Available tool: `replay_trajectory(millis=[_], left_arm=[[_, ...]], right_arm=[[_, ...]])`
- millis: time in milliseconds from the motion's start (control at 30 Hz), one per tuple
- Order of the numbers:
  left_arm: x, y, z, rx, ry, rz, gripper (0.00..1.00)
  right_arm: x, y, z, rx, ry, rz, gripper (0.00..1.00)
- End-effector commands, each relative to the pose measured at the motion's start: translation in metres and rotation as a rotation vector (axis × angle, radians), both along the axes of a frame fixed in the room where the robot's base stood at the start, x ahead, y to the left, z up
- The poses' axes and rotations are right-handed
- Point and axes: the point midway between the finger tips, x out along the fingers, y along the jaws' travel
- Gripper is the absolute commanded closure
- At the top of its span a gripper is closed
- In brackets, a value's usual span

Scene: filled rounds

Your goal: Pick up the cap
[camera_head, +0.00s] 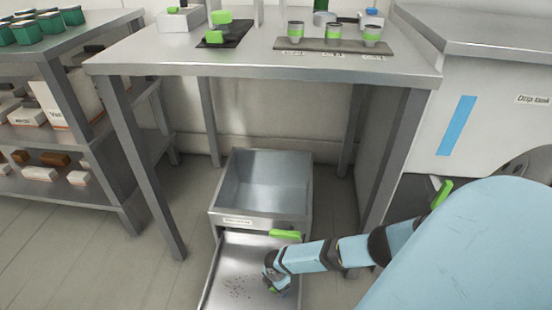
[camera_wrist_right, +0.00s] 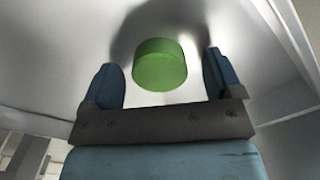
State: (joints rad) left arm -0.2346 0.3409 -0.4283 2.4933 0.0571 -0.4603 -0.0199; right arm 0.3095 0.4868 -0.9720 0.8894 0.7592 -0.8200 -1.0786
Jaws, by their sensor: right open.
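The green round cap (camera_wrist_right: 160,66) shows in the right wrist view against a smooth grey metal surface. It is between and just beyond the two blue fingers of my right gripper (camera_wrist_right: 160,72), with a gap on either side. The gripper is open, and neither finger touches the cap. In the head view my right gripper (camera_head: 272,276) reaches down from the right into a shallow metal tray (camera_head: 235,262) near the floor. A small green patch shows by its fingertips there, mostly hidden by the gripper. My left gripper is out of view.
A grey metal bin (camera_head: 262,180) stands behind the tray under the steel table (camera_head: 190,58). Dark specks (camera_head: 237,288) lie on the tray.

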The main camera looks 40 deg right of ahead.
Motion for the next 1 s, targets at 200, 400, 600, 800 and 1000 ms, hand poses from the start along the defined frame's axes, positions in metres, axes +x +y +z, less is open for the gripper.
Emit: replay_trajectory(millis=[200, 400, 600, 800, 1000], left_arm=[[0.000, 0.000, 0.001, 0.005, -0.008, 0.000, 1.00], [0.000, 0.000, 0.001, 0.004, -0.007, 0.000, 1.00], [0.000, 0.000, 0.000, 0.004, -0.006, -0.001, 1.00], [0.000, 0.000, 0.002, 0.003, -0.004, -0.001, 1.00], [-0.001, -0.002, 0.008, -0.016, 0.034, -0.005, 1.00]], right_arm=[[0.000, 0.000, -0.001, 0.000, -0.001, -0.001, 0.14], [0.000, -0.001, -0.001, 0.000, 0.000, -0.001, 0.51], [0.000, -0.001, -0.001, 0.000, 0.000, -0.001, 0.68], [0.000, -0.001, 0.001, 0.000, -0.001, -0.001, 0.68], [0.000, -0.001, 0.020, 0.000, -0.001, -0.001, 0.68]])
